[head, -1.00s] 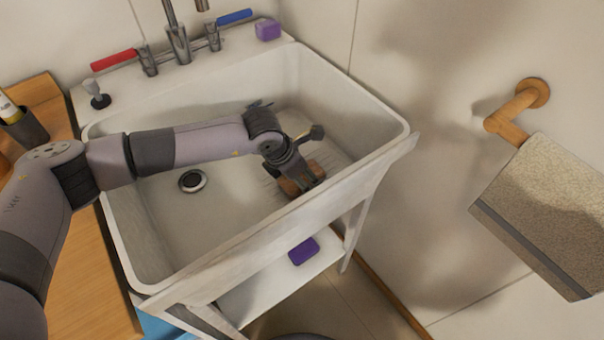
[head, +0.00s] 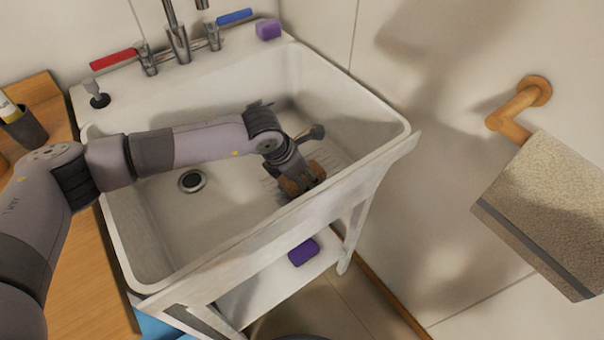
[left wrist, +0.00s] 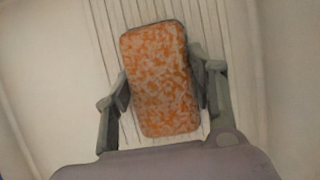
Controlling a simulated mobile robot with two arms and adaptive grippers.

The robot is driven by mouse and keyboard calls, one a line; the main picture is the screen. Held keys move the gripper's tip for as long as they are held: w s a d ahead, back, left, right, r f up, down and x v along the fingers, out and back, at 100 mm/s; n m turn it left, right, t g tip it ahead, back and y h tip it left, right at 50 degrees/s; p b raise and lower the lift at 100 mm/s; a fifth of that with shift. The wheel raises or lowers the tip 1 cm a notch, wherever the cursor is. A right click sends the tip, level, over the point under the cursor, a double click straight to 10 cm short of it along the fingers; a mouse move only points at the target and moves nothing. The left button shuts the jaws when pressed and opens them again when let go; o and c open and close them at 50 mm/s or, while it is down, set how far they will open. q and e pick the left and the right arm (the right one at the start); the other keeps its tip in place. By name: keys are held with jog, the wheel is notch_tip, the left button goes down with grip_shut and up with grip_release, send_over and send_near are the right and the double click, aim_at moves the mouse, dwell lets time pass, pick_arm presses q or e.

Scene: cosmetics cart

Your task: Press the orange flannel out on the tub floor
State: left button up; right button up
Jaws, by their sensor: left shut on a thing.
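The orange flannel, a mottled orange and grey block-like piece (left wrist: 160,80), sits between the two fingers of my left gripper (left wrist: 162,105) in the left wrist view. The fingers are shut on its sides. In the head view the flannel (head: 316,171) shows brownish and partly hidden behind my left gripper (head: 302,183). It is low in the white tub (head: 225,225), over the ridged right part of the floor. I cannot tell whether it touches the floor. My right gripper is not in view.
The drain (head: 192,181) lies left of the gripper. Taps (head: 178,45) and a purple block (head: 268,29) are on the back ledge. Another purple block (head: 303,251) lies on the shelf below. A towel (head: 550,210) hangs on the right wall. The tub's front rim is close to the gripper.

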pick_arm(q)
jog(key=shift+f+b, duration=0.15)
jog(key=shift+b, duration=0.7)
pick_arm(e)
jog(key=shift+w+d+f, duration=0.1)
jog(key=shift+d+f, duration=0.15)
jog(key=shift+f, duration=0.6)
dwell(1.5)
pick_arm(q)
jog(key=shift+s+f, duration=0.15)
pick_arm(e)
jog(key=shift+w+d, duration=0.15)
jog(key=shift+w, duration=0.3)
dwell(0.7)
pick_arm(q)
jog(key=shift+a+b, duration=0.1)
jog(key=shift+b, duration=0.35)
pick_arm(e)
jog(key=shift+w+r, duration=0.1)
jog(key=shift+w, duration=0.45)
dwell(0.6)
